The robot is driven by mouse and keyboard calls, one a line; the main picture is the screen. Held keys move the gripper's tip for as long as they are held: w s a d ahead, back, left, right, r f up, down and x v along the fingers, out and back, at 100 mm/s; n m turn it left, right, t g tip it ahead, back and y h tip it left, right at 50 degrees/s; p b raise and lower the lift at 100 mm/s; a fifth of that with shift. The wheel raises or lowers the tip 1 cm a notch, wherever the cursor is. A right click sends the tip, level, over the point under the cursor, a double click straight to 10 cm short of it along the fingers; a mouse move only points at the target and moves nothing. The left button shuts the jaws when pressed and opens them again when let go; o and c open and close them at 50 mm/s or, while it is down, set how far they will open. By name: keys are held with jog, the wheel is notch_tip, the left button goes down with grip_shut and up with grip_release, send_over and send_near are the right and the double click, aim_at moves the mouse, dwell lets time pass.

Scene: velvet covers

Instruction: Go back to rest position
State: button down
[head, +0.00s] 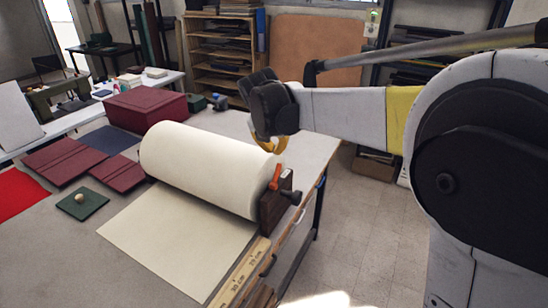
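My arm reaches in from the right of the head view, with white links, black joints and a yellow band. My gripper (271,145) is at its left end, above the right end of a large cream roll (205,165).
The table (60,265) holds dark red covers (65,160), a red box (147,104), a green square (82,204) with a knob, and a cream sheet (175,240). A wooden shelf (222,48) stands behind. Open floor (360,225) lies right of the table.

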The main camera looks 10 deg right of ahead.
jog(key=shift+s+r, duration=0.15)
jog(key=shift+r, duration=0.5)
jog(key=s+d+f+m+y+b, duration=0.1)
jog(key=s+d+f+m+b, duration=0.25)
jog(key=s+m, duration=0.5)
jog(key=s+d+f+m+b, duration=0.3)
jog(key=s+d+m+b, duration=0.15)
jog(key=s+m, duration=0.45)
jog(key=s+d+f+m+t+y+b, duration=0.1)
jog(key=s+f+m+b, duration=0.4)
jog(key=s+f+m, duration=0.7)
jog(key=shift+s+m+t, duration=0.3)
jog(key=shift+s+m, duration=0.35)
jog(key=shift+s, duration=0.45)
jog(key=shift+r, duration=0.1)
